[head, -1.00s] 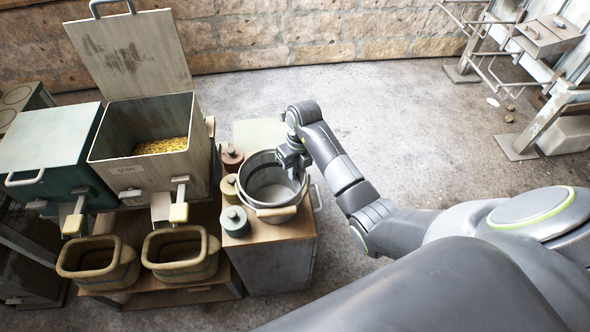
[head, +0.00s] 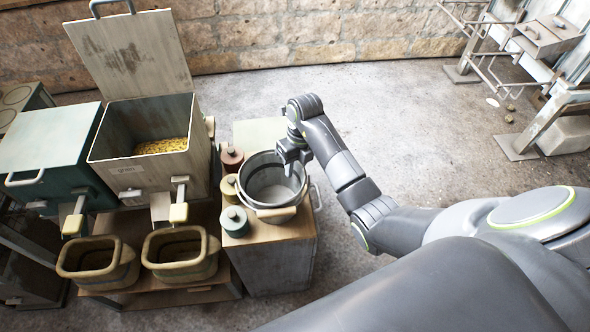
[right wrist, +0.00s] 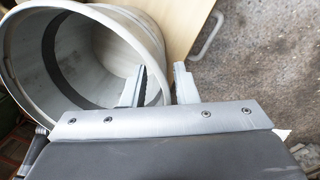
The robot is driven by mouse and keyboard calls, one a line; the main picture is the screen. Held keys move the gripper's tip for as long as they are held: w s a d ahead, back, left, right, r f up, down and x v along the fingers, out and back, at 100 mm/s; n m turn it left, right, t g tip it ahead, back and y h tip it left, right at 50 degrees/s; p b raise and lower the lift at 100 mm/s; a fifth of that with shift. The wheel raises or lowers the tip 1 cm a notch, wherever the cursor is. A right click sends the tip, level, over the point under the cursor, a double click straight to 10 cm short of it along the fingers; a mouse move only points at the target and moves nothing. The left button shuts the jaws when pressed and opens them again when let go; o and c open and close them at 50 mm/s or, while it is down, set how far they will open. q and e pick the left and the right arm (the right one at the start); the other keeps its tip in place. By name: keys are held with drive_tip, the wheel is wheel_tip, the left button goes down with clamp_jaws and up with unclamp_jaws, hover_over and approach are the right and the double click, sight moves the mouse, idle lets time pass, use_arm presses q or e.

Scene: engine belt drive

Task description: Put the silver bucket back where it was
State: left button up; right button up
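The silver bucket (head: 268,182) stands upright on the wooden top of a small cabinet (head: 268,242), with its tan-gripped handle down at the front. It looks empty inside. My right gripper (head: 293,155) is at the bucket's far right rim. In the right wrist view, the fingers (right wrist: 159,85) are apart, one over the inside of the bucket (right wrist: 92,45) and the other outside its rim. A gap shows between the fingers, so they are not closed on the rim. My left gripper is not in view.
Red, yellow and teal lidded canisters (head: 231,159) stand close along the bucket's left side. Further left are an open grain bin (head: 120,172), a closed green bin (head: 45,145) and two tan tubs (head: 180,255).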

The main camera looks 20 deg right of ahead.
drive_tip(key=r, duration=0.4)
drive_tip(key=shift+w+d+r, duration=0.1)
drive_tip(key=shift+d+r, duration=0.05)
drive_tip(key=shift+d, duration=0.2)
drive_tip(key=shift+d+r+p, duration=0.2)
drive_tip(key=shift+r+p, duration=0.9)
drive_tip(key=shift+r, duration=0.35)
drive_tip(key=shift+d+r+p, duration=0.15)
drive_tip(key=shift+r+p, duration=0.95)
drive_tip(key=shift+r, duration=0.35)
